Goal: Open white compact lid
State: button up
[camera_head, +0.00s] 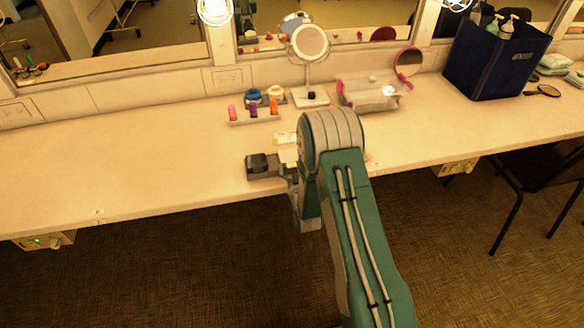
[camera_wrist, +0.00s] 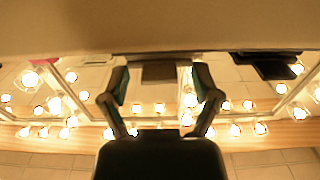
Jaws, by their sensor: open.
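A small pale, flat item (camera_head: 286,138), perhaps the white compact, lies on the counter just beyond my gripper in the head view. My arm partly covers it, and its lid cannot be made out. My gripper (camera_wrist: 159,78) is open in the wrist view, its two fingers spread wide. A grey-brown rectangular shape (camera_wrist: 165,72) shows between the fingertips; I cannot tell what it is or whether it is touched. In the head view the fingers are largely hidden at the end of my arm, above the counter's front part.
On the counter (camera_head: 130,160), a rack of small bottles (camera_head: 253,112), a round stand mirror (camera_head: 310,42), a clear pink-edged case (camera_head: 370,92) and a navy bin (camera_head: 495,58) stand toward the back. The left counter is clear. A dark chair (camera_head: 545,180) stands at right.

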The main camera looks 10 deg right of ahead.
grip_shut()
